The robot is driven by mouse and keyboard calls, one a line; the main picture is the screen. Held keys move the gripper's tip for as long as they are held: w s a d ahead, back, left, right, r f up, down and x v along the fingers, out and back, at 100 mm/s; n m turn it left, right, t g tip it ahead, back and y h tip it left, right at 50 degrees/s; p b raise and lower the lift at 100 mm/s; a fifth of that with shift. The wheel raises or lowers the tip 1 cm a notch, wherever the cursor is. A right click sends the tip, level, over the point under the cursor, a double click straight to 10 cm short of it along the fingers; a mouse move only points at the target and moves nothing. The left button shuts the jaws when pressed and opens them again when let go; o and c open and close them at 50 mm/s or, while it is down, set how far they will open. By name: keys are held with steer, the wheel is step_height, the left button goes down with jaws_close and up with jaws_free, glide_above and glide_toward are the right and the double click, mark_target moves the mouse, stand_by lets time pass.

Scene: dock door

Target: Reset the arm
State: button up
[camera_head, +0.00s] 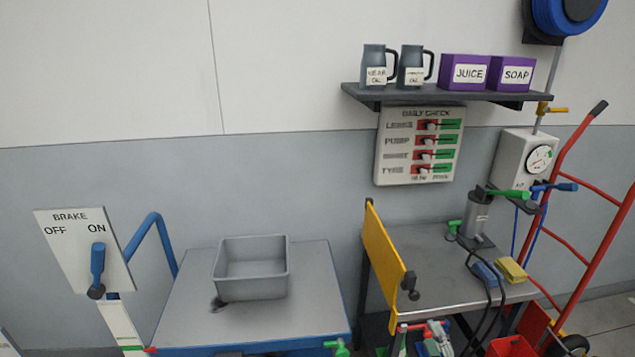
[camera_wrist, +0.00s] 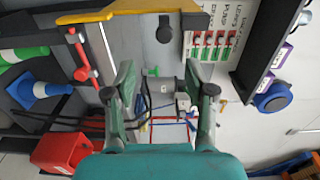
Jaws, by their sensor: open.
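My gripper (camera_wrist: 163,88) shows in the wrist view with its two fingers spread wide apart. Nothing is held between them. Beyond the gap are the grey cylinder (camera_wrist: 162,92) and the gauge box area near the bench, which look sideways in this view. My arm does not show in the head view.
A grey bin (camera_head: 252,286) sits on a blue-edged cart (camera_head: 185,320) beside the brake sign (camera_head: 75,235). A yellow panel (camera_head: 382,245) stands at the bench's (camera_head: 430,262) left edge. A shelf (camera_head: 440,95) holds jugs and purple boxes. A red hand truck (camera_head: 590,235) stands right.

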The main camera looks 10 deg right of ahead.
steer(key=s+a+f+n+g+h, duration=0.1)
steer(key=s+a+f+n, duration=0.25)
steer(key=s, duration=0.75)
steer(key=s+a+f+n+g+h, duration=0.1)
steer(key=s+a+f+n+g, duration=0.3)
steer(key=s, duration=0.6)
steer(key=s+a+r+n, duration=0.2)
steer(key=s+n, duration=0.1)
steer(key=s, duration=0.4)
steer(key=s+a+r+n+t+y, duration=0.1)
steer(key=s+a+r+n, duration=0.1)
steer(key=s+n, duration=0.2)
steer(key=s+a+r+n+y, duration=0.1)
steer(key=s+a+r+n, duration=0.1)
steer(key=s, duration=0.8)
steer(key=shift+a+r+n+t, duration=0.2)
steer(key=shift+r+n+t, duration=0.2)
steer(key=shift+r+n, duration=0.3)
steer(key=shift+f, duration=0.1)
